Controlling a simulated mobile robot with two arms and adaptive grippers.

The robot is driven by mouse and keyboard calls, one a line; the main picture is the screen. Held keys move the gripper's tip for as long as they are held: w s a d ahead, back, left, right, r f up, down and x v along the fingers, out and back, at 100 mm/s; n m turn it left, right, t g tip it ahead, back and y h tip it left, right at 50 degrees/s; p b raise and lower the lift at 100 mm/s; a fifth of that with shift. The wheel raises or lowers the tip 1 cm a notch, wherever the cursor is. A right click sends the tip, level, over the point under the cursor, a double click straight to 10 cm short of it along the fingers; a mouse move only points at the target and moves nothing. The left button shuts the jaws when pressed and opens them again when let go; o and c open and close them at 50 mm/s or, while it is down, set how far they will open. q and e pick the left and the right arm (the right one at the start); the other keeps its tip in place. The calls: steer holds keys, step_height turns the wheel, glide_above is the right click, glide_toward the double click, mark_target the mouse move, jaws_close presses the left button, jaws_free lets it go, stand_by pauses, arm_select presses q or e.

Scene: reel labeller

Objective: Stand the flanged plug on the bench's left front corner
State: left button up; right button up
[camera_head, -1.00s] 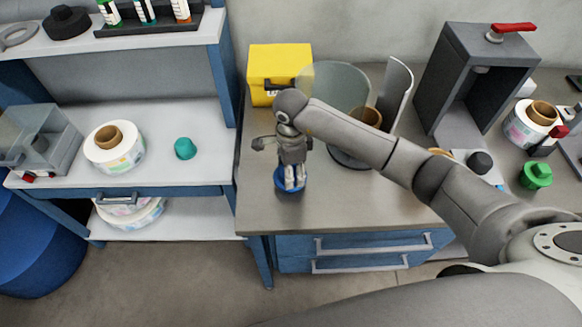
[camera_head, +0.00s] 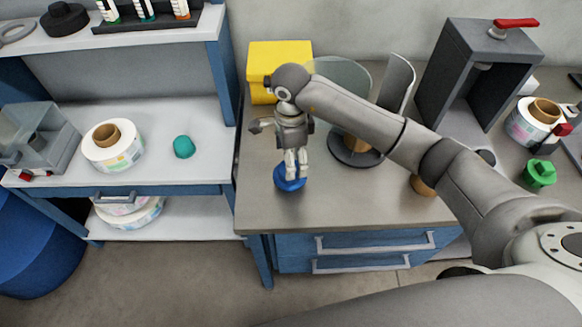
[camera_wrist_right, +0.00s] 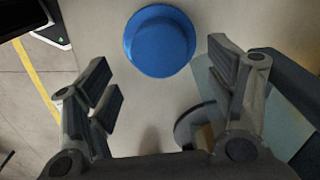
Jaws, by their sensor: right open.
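The blue flanged plug (camera_head: 290,182) stands on the grey bench (camera_head: 345,205) near its left front corner, a little in from the edges. In the right wrist view the plug (camera_wrist_right: 160,41) shows as a round blue body within a wider round rim, apart from both fingers. My right gripper (camera_head: 297,172) points down just above the plug and partly covers it in the head view. Its fingers (camera_wrist_right: 165,90) are spread apart with nothing between them. My left gripper is not in view.
A yellow box (camera_head: 263,55) stands at the bench's back left. A dark round-based holder (camera_head: 345,160) and a tan core (camera_head: 423,187) are right of my gripper. A green knobbed piece (camera_head: 540,174) is far right. A lower shelf unit (camera_head: 205,165) adjoins at left.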

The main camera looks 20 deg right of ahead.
step_height(320, 180, up, 7)
steer(key=b, duration=0.1)
steer(key=shift+r+b, duration=0.2)
steer(key=shift+b, duration=0.2)
steer(key=shift+s+f, duration=0.1)
